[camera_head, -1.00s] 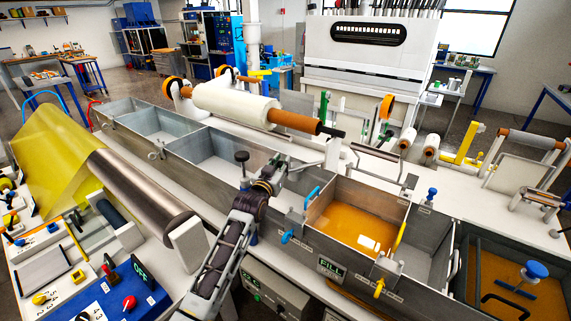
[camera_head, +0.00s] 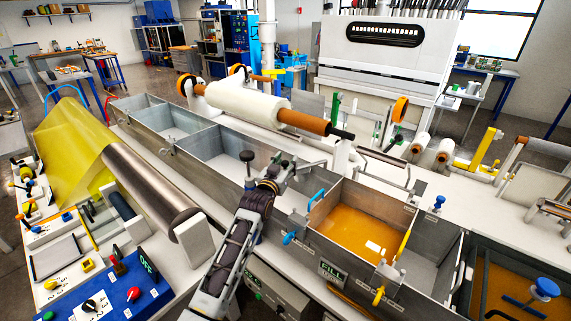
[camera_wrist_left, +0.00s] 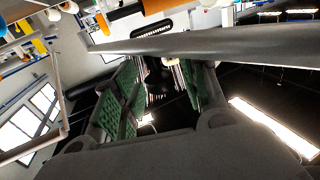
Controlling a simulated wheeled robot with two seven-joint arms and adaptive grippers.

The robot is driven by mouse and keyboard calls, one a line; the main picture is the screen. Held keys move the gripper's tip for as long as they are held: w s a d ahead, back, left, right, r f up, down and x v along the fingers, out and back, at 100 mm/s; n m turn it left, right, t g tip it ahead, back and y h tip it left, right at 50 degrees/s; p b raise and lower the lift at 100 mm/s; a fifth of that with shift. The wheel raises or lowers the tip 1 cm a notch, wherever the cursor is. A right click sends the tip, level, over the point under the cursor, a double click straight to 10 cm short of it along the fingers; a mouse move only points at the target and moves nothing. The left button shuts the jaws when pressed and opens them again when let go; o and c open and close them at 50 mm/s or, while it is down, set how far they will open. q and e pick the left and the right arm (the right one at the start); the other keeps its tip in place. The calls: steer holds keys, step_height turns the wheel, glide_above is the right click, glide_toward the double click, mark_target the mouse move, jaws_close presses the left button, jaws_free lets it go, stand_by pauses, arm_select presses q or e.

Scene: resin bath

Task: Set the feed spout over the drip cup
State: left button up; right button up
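My left gripper (camera_head: 290,168) is above the near wall of the long grey trough, left of the amber resin bath. In the left wrist view its two green-padded fingers (camera_wrist_left: 165,92) stand apart, with no object clearly held between them. A thin bent grey tube (camera_head: 382,157) stands behind the resin bath, to the right of my gripper. I cannot tell whether it is the feed spout. I cannot make out the drip cup for certain in either view. A grey bar (camera_wrist_left: 190,42) crosses the left wrist view beyond the fingers. My right gripper is out of view.
The resin bath (camera_head: 323,210) has blue and yellow handles at its rim. A black-knobbed post (camera_head: 248,157) stands close left of my gripper. A white roll (camera_head: 245,102) lies behind the trough. A metal roller (camera_head: 150,190) with yellow film and a blue control box (camera_head: 115,298) are at left.

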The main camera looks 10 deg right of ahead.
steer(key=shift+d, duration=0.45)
arm_select(q)
steer(key=shift+s+a, duration=0.1)
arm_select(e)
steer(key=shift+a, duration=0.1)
arm_select(q)
steer(key=shift+s+a, duration=0.1)
steer(key=shift+v, duration=0.75)
steer(key=v, duration=1)
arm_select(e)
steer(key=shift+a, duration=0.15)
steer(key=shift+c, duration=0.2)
